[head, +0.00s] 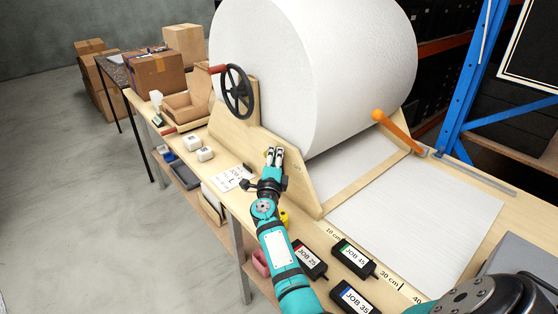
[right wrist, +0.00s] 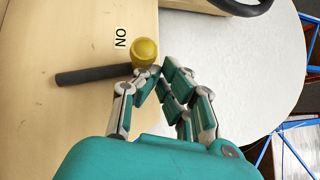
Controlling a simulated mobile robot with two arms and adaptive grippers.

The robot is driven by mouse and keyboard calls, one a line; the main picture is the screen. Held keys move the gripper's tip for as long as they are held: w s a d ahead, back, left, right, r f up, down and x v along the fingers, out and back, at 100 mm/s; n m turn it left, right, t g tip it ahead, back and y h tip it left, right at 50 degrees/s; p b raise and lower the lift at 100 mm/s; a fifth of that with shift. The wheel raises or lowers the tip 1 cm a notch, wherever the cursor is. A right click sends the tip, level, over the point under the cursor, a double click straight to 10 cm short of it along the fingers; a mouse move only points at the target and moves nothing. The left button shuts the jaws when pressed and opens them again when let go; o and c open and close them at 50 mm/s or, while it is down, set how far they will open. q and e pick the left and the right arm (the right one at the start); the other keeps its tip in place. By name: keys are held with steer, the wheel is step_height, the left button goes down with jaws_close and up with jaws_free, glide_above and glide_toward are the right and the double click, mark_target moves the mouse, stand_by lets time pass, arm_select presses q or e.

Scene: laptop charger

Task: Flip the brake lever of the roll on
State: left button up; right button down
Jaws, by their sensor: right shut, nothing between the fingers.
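The white paper roll (head: 300,70) sits in a light wooden stand (head: 290,175) on the bench. The brake lever (right wrist: 95,75) shows in the right wrist view as a dark grey bar with a round yellow piece (right wrist: 146,50) at its right end. The bar points left across the wooden panel, and an "ON" label (right wrist: 120,37) is beside the yellow piece. My right gripper (head: 274,152) is shut and empty at the panel. In the right wrist view its fingertips (right wrist: 155,72) are close to the yellow piece; contact cannot be told. My left gripper is not in view.
A black handwheel (head: 237,91) with a red handle stands left of the roll. An orange handle (head: 396,131) is at its right. Several black job-labelled chargers (head: 353,258) lie at the bench's near edge. A paper sheet (head: 420,215) covers the bench right of the stand.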

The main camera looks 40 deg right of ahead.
steer(key=shift+w, duration=0.55)
steer(key=shift+r, duration=0.1)
stand_by(0.5)
